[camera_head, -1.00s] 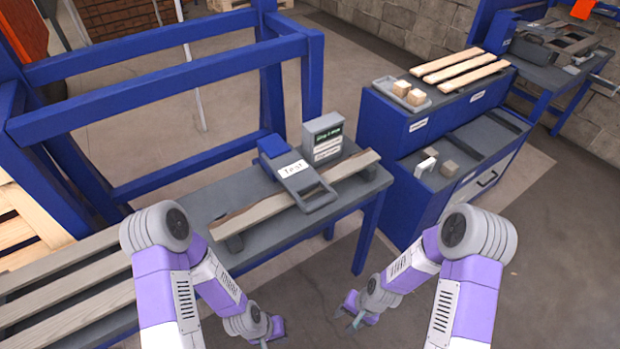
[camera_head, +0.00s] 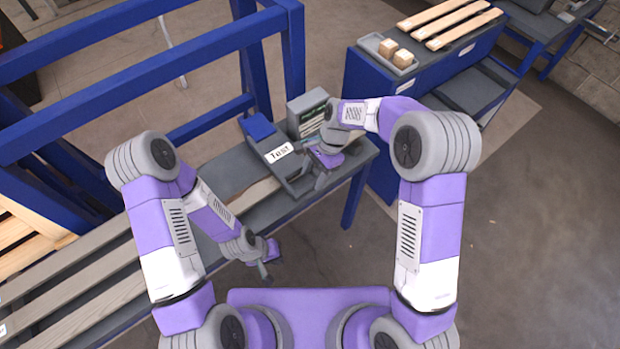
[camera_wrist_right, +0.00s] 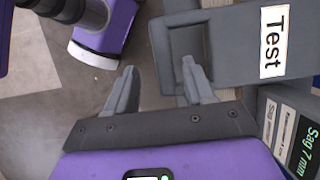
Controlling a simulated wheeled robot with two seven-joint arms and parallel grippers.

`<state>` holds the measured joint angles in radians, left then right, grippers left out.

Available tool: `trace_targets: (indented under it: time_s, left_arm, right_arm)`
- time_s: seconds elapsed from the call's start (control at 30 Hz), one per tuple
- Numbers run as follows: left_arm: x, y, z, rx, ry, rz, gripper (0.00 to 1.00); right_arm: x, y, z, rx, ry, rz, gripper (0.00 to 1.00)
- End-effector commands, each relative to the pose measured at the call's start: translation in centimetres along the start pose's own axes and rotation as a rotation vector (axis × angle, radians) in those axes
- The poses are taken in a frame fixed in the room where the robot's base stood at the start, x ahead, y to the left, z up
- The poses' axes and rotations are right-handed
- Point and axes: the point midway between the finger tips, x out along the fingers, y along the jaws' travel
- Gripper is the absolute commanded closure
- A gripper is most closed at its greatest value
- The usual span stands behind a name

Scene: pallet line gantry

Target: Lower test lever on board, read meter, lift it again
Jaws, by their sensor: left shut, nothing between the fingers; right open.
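The grey test lever (camera_head: 292,172) with a white "Test" label stretches from a blue block (camera_head: 257,128) over the board (camera_head: 262,190) on the grey bench. Its loop handle (camera_wrist_right: 160,52) shows in the right wrist view. My right gripper (camera_head: 322,176) is open at the handle. In the right wrist view its fingers (camera_wrist_right: 160,82) lie on either side of the handle's end bar, one by the loop opening; contact is unclear. The meter (camera_head: 306,112) stands behind the lever; its display (camera_wrist_right: 305,148) reads "Sag 7 mm". My left gripper (camera_head: 267,270) is shut and empty before the bench.
A blue gantry frame (camera_head: 130,75) rises behind the bench. Slatted boards (camera_head: 75,290) lie at the left. A blue cabinet (camera_head: 385,95) right of the bench carries a tray of wooden blocks (camera_head: 388,48) and light planks (camera_head: 450,25). Floor at the right is clear.

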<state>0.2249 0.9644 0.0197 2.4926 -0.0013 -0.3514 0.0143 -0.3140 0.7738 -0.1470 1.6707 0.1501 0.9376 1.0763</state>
Motion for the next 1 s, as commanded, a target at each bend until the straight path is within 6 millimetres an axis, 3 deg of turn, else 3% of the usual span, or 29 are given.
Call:
trace_targets:
  time_s: [0.1, 0.23, 0.6, 0.93, 1.0]
  left_arm:
    - [0.4, -0.1, -0.1, 0.000, 0.002, 0.000, 1.00]
    - [0.5, -0.2, -0.1, 0.000, 0.003, 0.000, 1.00]
    - [0.5, -0.2, -0.1, 0.000, 0.002, 0.000, 1.00]
    - [0.5, -0.2, -0.1, 0.000, 0.003, 0.000, 1.00]
    - [0.5, -0.2, -0.1, 0.000, 0.003, 0.000, 1.00]
  right_arm:
    - [2.1, 0.1, -0.1, 0.001, -0.001, 0.003, 0.47]
    - [3.5, 0.0, -0.1, 0.000, -0.001, 0.002, 0.47]
    - [4.0, 0.0, -0.1, 0.000, 0.000, -0.001, 0.47]
    - [4.0, 0.0, -0.1, 0.000, 0.000, -0.001, 0.97]
    - [4.0, 0.0, -0.1, 0.000, 0.000, -0.001, 1.00]
